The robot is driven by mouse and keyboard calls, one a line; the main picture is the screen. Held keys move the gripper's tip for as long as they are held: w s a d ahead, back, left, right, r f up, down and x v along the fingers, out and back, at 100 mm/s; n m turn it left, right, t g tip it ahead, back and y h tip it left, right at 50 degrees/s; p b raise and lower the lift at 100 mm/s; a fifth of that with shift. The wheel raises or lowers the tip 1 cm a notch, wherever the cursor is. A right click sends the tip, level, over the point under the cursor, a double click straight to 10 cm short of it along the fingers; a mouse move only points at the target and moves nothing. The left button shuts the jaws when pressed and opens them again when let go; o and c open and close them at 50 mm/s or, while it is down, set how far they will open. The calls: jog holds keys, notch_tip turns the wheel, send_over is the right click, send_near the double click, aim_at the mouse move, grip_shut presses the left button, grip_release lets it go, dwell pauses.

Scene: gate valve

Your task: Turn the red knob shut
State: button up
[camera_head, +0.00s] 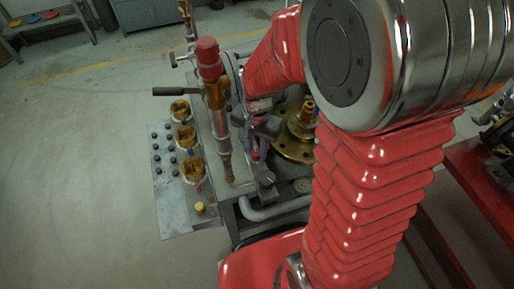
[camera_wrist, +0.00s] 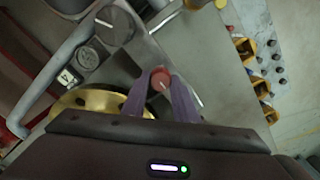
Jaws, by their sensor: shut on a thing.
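The red knob (camera_wrist: 160,79) sits between the fingertips of my gripper (camera_wrist: 159,92) in the wrist view, with a finger against each side. My gripper is shut on it. In the head view my gripper (camera_head: 261,138) reaches down beside the brass flange, and a small bit of red (camera_head: 256,154) shows at its fingertips. My arm covers much of the right of that view. How far the knob is turned cannot be told.
A brass flange (camera_head: 291,147) stands close to my gripper. A red-capped brass pipe (camera_head: 209,60) with a black-handled lever (camera_head: 172,91) rises to the left. Brass valves (camera_head: 192,170) line a side panel.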

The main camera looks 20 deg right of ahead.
aim_at(256, 151)
jog(key=o, duration=1.1)
jog(key=shift+c, duration=0.2)
jog(key=shift+r, duration=0.15)
notch_tip(256, 151, up, 14)
jog(key=shift+f, duration=0.25)
jog(key=s+r+n+t, duration=0.5)
jog(key=s+n, duration=0.4)
jog(key=s, duration=0.2)
jog(key=shift+r+t, duration=0.3)
jog(key=shift+r, duration=0.55)
